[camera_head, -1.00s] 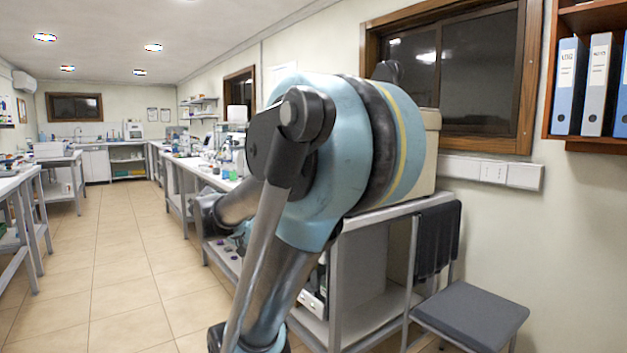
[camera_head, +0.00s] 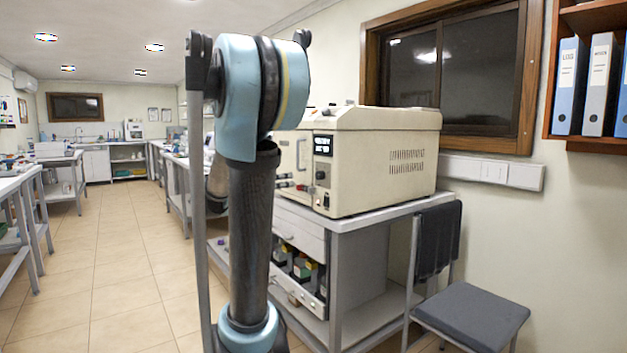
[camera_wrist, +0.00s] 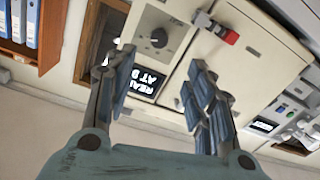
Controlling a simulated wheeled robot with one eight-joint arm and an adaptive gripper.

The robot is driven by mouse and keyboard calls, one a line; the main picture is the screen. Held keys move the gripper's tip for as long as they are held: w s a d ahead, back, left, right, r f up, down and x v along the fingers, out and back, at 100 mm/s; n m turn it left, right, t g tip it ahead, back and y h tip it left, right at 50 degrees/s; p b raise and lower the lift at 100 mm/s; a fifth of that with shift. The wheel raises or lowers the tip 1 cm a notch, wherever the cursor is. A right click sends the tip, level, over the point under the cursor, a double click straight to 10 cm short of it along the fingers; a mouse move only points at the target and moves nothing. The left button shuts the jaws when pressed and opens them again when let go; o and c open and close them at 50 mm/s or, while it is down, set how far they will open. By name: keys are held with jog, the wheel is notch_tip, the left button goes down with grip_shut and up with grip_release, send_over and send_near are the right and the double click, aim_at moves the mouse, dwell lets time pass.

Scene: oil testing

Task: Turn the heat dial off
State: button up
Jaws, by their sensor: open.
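The cream oil-testing machine (camera_head: 385,150) stands on a grey bench right of my arm in the head view. Its front panel has a lit display (camera_head: 323,146) with dark round knobs below it. In the wrist view a dark round dial (camera_wrist: 158,38) sits on the panel, beyond and between my fingers. The display (camera_wrist: 148,80) beside it is partly covered by a finger. My gripper (camera_wrist: 162,68) is open and empty, with a gap to either side of the dial; contact is not visible. The head view does not clearly show my gripper.
A red-tipped latch (camera_wrist: 228,36) sticks out from the machine's door. A drawer and an open shelf with bottles (camera_head: 300,268) lie under the bench. A chair (camera_head: 470,315) stands at the right front. The tiled floor at left is clear.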

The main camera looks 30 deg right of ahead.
aim_at(318, 176)
jog(key=d, duration=0.5)
jog(key=w+d, duration=0.1)
jog(key=d, duration=0.3)
jog(key=w+d, duration=0.1)
jog(key=d, duration=0.4)
jog(key=shift+d, duration=0.35)
jog(key=c, duration=1.1)
